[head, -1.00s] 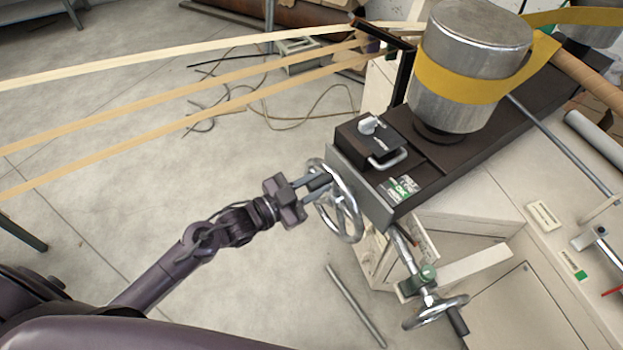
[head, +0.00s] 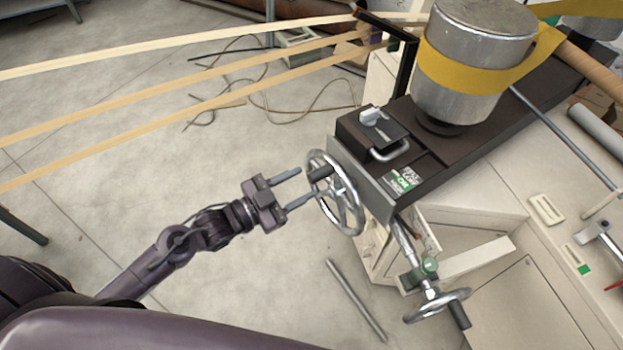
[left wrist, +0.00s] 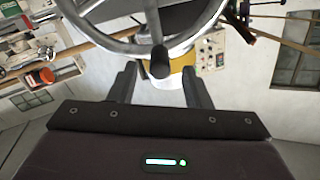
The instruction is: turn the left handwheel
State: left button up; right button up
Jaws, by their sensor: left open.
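The left handwheel (head: 348,207) is a silver spoked wheel on the end of the dark machine beam, with a dark handle knob (head: 319,172) on its rim at the upper left. My left gripper (head: 306,186) is open in front of the wheel, its two fingers apart and pointing toward the knob. In the left wrist view the dark knob (left wrist: 160,66) stands between and just beyond the two fingertips (left wrist: 160,72), with the wheel rim and spokes (left wrist: 130,44) above. No contact is visible. My right gripper is not in view.
A second handwheel (head: 437,305) sits lower right on a slanted shaft. A metal drum (head: 462,70) with a yellow band stands on the beam (head: 440,160). Wooden strips (head: 150,92) cross the upper left. A metal rod (head: 356,300) lies on the floor, which is otherwise clear around my arm.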

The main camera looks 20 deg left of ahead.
pick_arm(q)
jog(key=shift+v, duration=1.45)
jog(key=s+a+f+n+g+y, duration=0.1)
jog(key=s+a+f+n+y, duration=0.2)
jog(key=f, duration=0.7)
jog(key=s+a+f+n+g+y, duration=0.1)
jog(key=a+f+n+y, duration=0.2)
jog(key=f, duration=0.8)
jog(key=s+a+f+n+g+y, duration=0.1)
jog(key=s+a+f+g+y, duration=0.3)
jog(key=f, duration=0.6)
jog(key=s+d+f+n+g+y, duration=0.1)
jog(key=s+d+f+g, duration=0.1)
jog(key=s+f, duration=0.7)
jog(key=s+d+f+n+g, duration=0.1)
jog(key=s+f+g, duration=0.3)
jog(key=s+f, duration=0.6)
jog(key=s+d, duration=0.1)
jog(key=s, duration=0.5)
jog(key=shift+s+f+g+y, duration=0.2)
jog(key=shift+f+g+y, duration=0.1)
jog(key=shift+y, duration=0.1)
